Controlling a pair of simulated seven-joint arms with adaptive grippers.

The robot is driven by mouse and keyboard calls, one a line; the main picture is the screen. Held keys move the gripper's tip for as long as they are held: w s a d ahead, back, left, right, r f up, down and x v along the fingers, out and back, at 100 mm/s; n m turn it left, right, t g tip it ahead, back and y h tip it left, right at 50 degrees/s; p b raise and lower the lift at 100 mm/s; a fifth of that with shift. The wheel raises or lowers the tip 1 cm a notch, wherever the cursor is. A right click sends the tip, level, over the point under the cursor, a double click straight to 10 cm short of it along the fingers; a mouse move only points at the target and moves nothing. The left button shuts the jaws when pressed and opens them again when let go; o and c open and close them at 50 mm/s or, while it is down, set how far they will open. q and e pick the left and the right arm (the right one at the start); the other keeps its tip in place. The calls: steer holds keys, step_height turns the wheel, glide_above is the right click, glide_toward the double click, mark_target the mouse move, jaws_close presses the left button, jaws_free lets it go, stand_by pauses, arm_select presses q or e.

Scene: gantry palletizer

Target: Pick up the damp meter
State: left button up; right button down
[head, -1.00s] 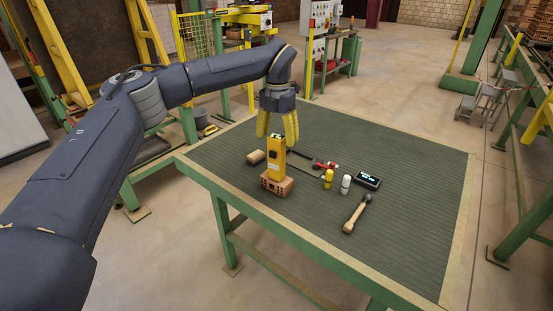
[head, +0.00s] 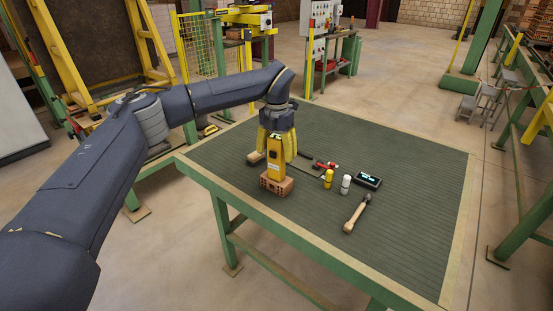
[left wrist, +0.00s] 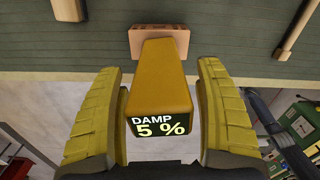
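The damp meter (head: 275,160) is a yellow, upright block standing on a reddish brick (head: 276,184) on the green table. In the left wrist view the damp meter (left wrist: 160,85) shows "DAMP 5 %" on its dark top end, with the brick (left wrist: 165,38) beyond it. My right gripper is not in view.
On the green table (head: 410,220) lie a wooden block (head: 256,157), a red-handled tool (head: 325,166), a yellow bottle (head: 328,179), a white bottle (head: 346,184), a black display device (head: 367,180) and a wooden-handled tool (head: 355,214).

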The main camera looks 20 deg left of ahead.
arm_select(q)
steer(key=c, duration=1.4)
steer(key=shift+r, duration=0.1)
